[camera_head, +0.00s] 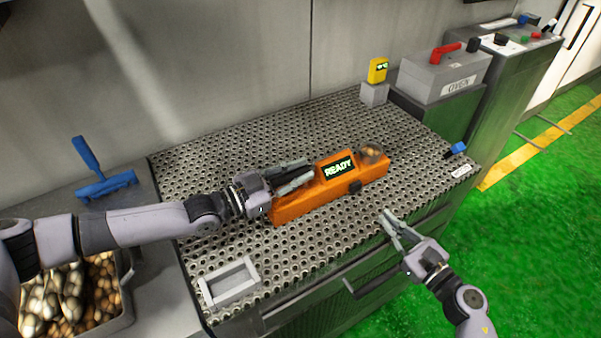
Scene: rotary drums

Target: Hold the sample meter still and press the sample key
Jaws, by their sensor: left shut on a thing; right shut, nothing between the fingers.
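The orange sample meter (328,187) lies on the perforated bench top. Its screen (339,168) reads READY, and its right end has a round cup (371,154) with brownish contents. A dark key (355,187) sits on its front side, below the screen. My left gripper (308,170) is shut on the meter's left part, which it partly hides. My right gripper (386,216) is shut and empty, in front of the meter to the lower right of the dark key, apart from it.
A grey box labelled OVEN (445,75) with a red handle stands at the back right. A yellow device (377,70) sits on a grey block. A white frame (229,282) lies front left. A blue scraper (104,182) and a bin of produce (128,290) are left.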

